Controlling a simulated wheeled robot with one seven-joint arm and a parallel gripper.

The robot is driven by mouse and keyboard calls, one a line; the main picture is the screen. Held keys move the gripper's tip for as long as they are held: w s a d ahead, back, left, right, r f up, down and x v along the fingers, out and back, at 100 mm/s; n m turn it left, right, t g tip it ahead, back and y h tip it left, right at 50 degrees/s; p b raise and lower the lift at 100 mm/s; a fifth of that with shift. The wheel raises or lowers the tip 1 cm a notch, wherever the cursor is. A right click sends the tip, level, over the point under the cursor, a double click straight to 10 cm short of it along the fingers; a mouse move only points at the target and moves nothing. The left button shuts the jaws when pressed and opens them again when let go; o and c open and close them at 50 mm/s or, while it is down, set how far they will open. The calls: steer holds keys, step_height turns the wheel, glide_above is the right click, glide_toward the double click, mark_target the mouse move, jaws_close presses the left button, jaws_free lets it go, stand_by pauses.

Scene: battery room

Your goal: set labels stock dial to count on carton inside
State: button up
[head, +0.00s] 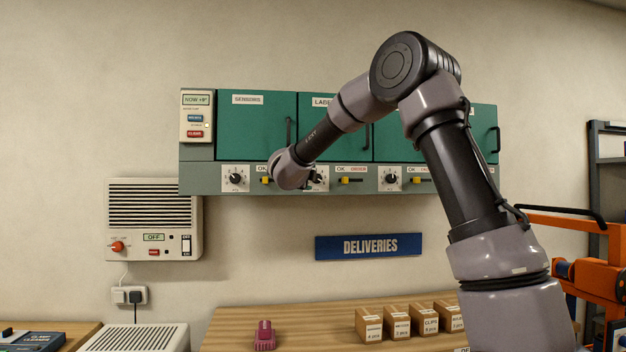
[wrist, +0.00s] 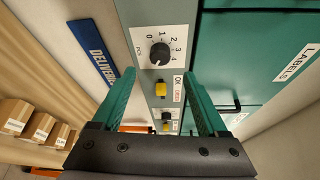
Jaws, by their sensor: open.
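The LABELS cupboard door (head: 335,135) is green and shut, partly behind my arm; its sign also shows in the wrist view (wrist: 295,63). Whatever is inside is hidden. Its stock dial (wrist: 160,53) is a black round knob on a white plate marked 0 to 4; I cannot tell its setting. In the head view the dial (head: 319,178) is partly covered by my wrist. My gripper (wrist: 160,78) is open with green fingers, pointed at the panel, its fingertips on either side of the space just below the dial in the wrist view. It holds nothing.
A yellow slider (wrist: 161,90) sits beside the dial. The SENSORS door (head: 255,125) is shut at left. A DELIVERIES sign (head: 369,246) hangs below. Several small cartons (head: 397,321) and a pink object (head: 265,336) stand on the wooden table (head: 310,318). A wall unit (head: 153,220) is at left.

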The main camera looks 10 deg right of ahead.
steer(key=v, duration=0.2)
steer(key=shift+s+a, duration=0.1)
steer(key=shift+s, duration=0.2)
steer(key=shift+r, duration=0.1)
steer(key=s+d+r+n+y, duration=0.1)
steer(key=s+r+n+y, duration=0.1)
steer(key=s+n+y, duration=0.35)
steer(key=s+d+r+n+y, duration=0.1)
steer(key=s+r+n+y, duration=0.15)
steer(key=s+n, duration=0.55)
steer(key=s+d+f+n+g, duration=0.2)
steer(key=s+f, duration=0.3)
steer(key=s, duration=0.4)
steer(key=s+d+f+n+g, duration=0.2)
steer(key=s+d+f+g, duration=0.2)
steer(key=s, duration=0.6)
steer(key=s+d+f+n+g, duration=0.2)
steer(key=s+f, duration=0.5)
steer(key=s, duration=0.3)
steer(key=shift+d+f+g, duration=0.15)
steer(key=shift+d+g, duration=0.25)
steer(key=shift+n, duration=0.25)
